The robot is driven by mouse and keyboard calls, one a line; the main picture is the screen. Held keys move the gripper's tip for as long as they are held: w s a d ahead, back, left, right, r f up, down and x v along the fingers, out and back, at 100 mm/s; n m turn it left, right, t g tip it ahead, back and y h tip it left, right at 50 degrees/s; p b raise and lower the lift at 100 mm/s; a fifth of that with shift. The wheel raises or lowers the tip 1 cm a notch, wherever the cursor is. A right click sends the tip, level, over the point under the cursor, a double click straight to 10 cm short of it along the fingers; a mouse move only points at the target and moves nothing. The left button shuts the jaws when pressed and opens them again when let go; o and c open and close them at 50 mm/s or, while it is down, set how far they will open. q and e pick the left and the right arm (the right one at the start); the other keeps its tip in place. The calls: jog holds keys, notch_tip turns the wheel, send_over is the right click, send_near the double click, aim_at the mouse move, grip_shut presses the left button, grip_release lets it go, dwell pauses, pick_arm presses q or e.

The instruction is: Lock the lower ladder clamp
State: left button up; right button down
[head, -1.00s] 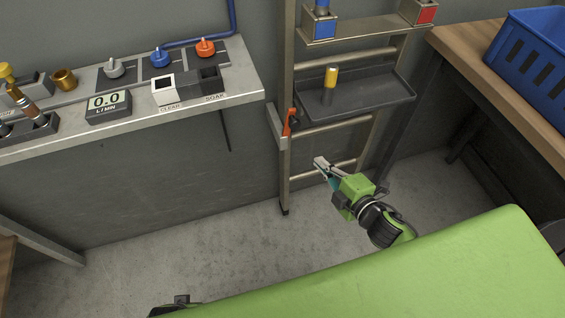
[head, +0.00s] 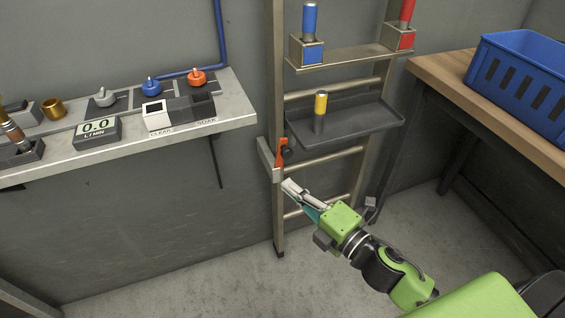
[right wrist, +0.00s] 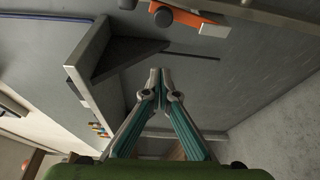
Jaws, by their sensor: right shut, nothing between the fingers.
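The ladder clamp has an orange lever (head: 281,152) and a grey bracket (head: 267,160) on the left rail of the metal ladder (head: 279,215). The lever stands roughly upright, with a dark knob beside it. My right gripper (head: 287,183) is shut and empty, its tips just below the lever and apart from it. In the right wrist view the shut fingertips (right wrist: 160,76) point up toward the orange lever (right wrist: 192,16) at the top edge, with a gap between. My left gripper is not in view.
A grey tray (head: 375,120) with a yellow-topped cylinder (head: 320,112) sits on the ladder above the clamp. A shelf (head: 230,115) with valves and a meter is at left. A wooden bench (head: 445,75) bears a blue crate (head: 525,75). Floor below is clear.

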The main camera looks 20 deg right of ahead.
aim_at(291, 154)
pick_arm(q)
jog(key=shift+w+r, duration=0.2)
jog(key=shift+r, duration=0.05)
pick_arm(e)
jog(key=w, duration=0.8)
jog(key=shift+w+d, duration=0.35)
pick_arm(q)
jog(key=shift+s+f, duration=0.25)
pick_arm(e)
jog(key=shift+d, duration=0.1)
